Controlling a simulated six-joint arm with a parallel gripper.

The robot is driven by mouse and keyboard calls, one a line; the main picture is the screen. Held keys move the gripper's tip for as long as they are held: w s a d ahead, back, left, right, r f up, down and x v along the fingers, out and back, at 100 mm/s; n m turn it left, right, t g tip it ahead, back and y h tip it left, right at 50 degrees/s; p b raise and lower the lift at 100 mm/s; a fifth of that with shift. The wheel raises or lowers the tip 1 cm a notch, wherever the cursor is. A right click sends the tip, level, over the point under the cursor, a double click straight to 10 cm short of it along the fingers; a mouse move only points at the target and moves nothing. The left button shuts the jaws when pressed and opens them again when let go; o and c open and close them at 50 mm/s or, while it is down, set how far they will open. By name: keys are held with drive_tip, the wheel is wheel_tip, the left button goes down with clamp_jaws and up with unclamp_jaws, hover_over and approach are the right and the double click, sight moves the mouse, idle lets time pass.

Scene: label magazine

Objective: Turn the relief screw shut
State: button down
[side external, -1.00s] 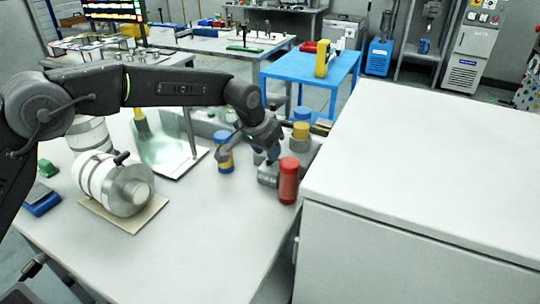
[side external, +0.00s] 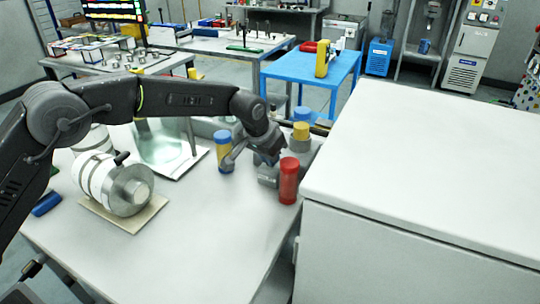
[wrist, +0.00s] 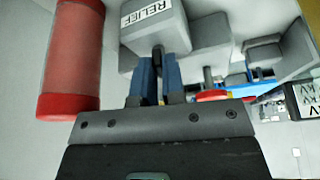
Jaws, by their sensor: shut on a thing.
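The grey block with the RELIEF label (wrist: 150,12) is at the top of the wrist view. The relief screw (wrist: 158,50) stands out from this block, and only a little of it shows between my fingers. My gripper (wrist: 159,68) has its blue fingers closed around the screw, right by the block. In the side view my gripper (side external: 270,158) is at the grey fixture (side external: 267,175), beside the red cylinder (side external: 289,182). There the screw is hidden by my gripper.
The red cylinder is close to the left of my fingers in the wrist view. A blue-and-yellow cylinder (side external: 224,153) stands left of my gripper. A large white cabinet (side external: 420,170) borders the right. The front of the bench is clear.

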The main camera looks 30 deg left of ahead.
drive_tip(key=shift+m, duration=0.3)
drive_tip(key=m, duration=0.2)
drive_tip(key=m+h, duration=0.1)
drive_tip(key=m, duration=0.1)
drive_tip(key=shift+w+a+g+h, duration=0.1)
drive_tip(key=shift+a+g+h, duration=0.05)
drive_tip(key=shift+g+h, duration=0.2)
drive_tip(key=shift+m+g+h, duration=0.35)
drive_tip(key=shift+m+g, duration=0.1)
drive_tip(key=shift+m, duration=0.95)
drive_tip(key=shift+r, duration=0.1)
drive_tip(key=c, duration=1.2)
unclamp_jaws()
drive_tip(key=v, duration=1.3)
drive_tip(key=shift+a+r, duration=0.15)
drive_tip(key=shift+r, duration=0.2)
